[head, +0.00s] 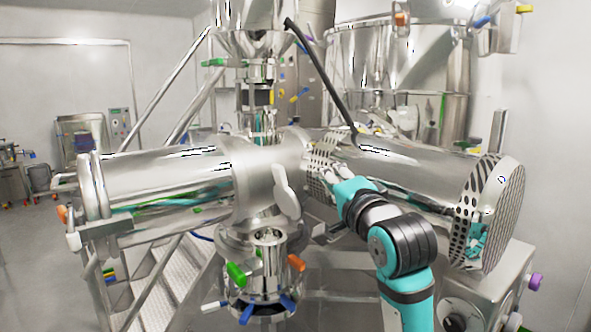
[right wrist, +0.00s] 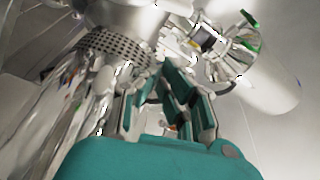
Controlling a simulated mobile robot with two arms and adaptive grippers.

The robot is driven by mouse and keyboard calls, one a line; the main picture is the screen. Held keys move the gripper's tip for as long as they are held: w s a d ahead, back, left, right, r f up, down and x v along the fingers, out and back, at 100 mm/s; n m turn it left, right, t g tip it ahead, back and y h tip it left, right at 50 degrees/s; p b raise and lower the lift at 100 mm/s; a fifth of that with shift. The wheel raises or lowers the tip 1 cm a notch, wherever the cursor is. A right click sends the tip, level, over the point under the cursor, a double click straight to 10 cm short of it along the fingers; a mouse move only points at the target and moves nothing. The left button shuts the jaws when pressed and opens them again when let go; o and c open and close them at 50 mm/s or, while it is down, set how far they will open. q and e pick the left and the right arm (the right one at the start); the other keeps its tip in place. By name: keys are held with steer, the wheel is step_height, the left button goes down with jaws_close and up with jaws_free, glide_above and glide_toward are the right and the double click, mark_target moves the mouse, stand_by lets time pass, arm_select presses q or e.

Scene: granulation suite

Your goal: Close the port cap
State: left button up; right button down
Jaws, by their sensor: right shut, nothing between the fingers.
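A pale, oval metal flap (head: 287,192), which looks like the port cap, stands raised and tilted at the front of the central steel hub. Below it is a short vertical port (head: 268,240) with coloured handles around it. The flap is not seated flat on the port. My right gripper (head: 327,180) is to the right of the flap, in front of the perforated collar, and appears apart from it. It is shut and empty. In the right wrist view its fingers (right wrist: 170,90) fill the middle. My left gripper is out of view.
A long horizontal steel cylinder (head: 410,172) with a perforated end guard (head: 492,215) lies behind my right arm. Another cylinder (head: 165,172) extends left, above metal stairs (head: 165,270). A black hose (head: 322,75) hangs from above. Open floor shows at far left.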

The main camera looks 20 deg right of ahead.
mark_target(286, 198)
steer(key=w+r+p, duration=0.1)
steer(key=w+p, duration=0.3)
steer(key=w, duration=0.4)
steer(key=a, duration=0.1)
steer(key=s+a+f+p, duration=0.1)
steer(key=a, duration=0.1)
steer(key=shift+s+a+f, duration=0.15)
steer(key=shift+s+a, duration=0.15)
steer(key=shift+a, duration=0.05)
steer(key=shift+f, duration=0.1)
steer(key=shift+w, duration=0.1)
